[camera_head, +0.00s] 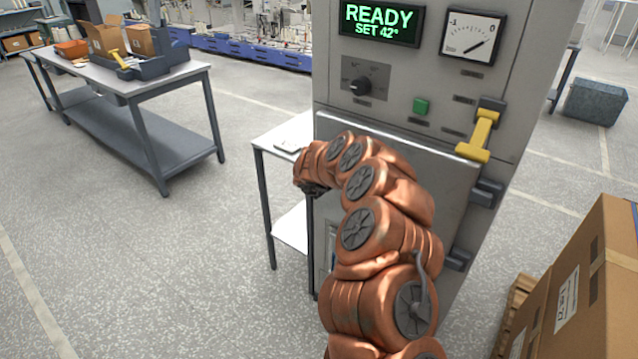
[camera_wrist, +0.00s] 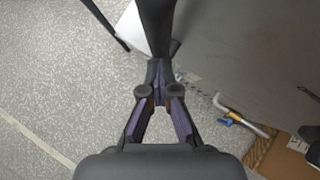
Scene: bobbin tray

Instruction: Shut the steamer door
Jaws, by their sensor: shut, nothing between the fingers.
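The steamer (camera_head: 400,75) is a grey cabinet with a lit "READY SET 42°" display. Its grey door panel (camera_head: 440,155) is below the controls, largely hidden behind my copper-coloured arm. The panel's top edge slants more steeply than the lines above; I cannot tell how far it stands open. A yellow handle (camera_head: 481,133) on dark mounts is at the upper right of the door. My gripper (camera_head: 309,189) is at the cabinet's left edge, mostly hidden by the wrist. In the wrist view my gripper (camera_wrist: 160,84) is shut and empty, with a dark bar beyond its tips; contact is unclear.
A small white side table (camera_head: 270,150) stands close behind the gripper, left of the steamer. A long workbench (camera_head: 150,90) with boxes is farther left. A large cardboard carton (camera_head: 590,270) on a wooden pallet stands at the right. Open floor lies at the left.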

